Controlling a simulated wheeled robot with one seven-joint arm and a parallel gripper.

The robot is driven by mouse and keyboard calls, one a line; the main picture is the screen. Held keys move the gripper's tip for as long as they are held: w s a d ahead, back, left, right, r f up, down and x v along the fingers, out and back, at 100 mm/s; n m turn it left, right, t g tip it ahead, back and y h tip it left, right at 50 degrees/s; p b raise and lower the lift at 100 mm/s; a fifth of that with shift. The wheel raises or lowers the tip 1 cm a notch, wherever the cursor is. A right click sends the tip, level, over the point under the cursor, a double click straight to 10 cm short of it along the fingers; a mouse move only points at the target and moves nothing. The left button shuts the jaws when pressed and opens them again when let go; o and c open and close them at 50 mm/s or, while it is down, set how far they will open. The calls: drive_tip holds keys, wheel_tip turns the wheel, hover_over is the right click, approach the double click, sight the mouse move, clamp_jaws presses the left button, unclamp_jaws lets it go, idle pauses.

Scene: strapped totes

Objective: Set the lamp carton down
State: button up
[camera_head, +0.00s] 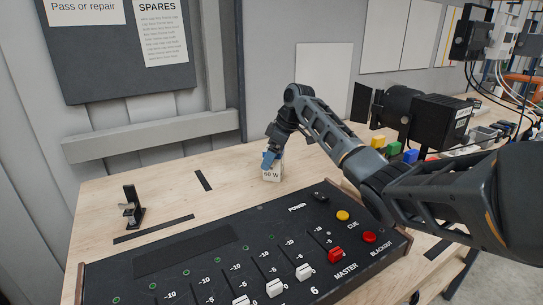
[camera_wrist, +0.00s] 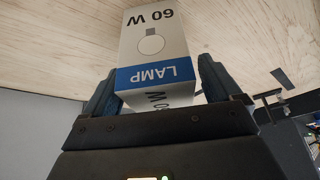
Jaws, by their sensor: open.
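The lamp carton (camera_head: 272,174) is a small white box with a blue band, marked "60 W" and "LAMP". It stands on the wooden bench top behind the black control desk, in the head view. In the wrist view the carton (camera_wrist: 154,45) is between my fingers and reaches out past their tips. My gripper (camera_head: 270,158) is low over the carton from behind. In the wrist view my gripper (camera_wrist: 158,85) is open, one blue finger on each side of the box. Any gap to the left finger is hard to tell.
The control desk (camera_head: 240,250), with sliders and buttons, fills the front. A small black stand (camera_head: 133,208) is at left and dark strips (camera_head: 203,180) lie on the bench. A black lamp housing (camera_head: 400,105) and coloured blocks (camera_head: 393,149) stand at right. Bare wood lies left of the carton.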

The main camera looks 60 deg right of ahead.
drive_tip(key=b+v, duration=0.1)
drive_tip(key=v, duration=1.1)
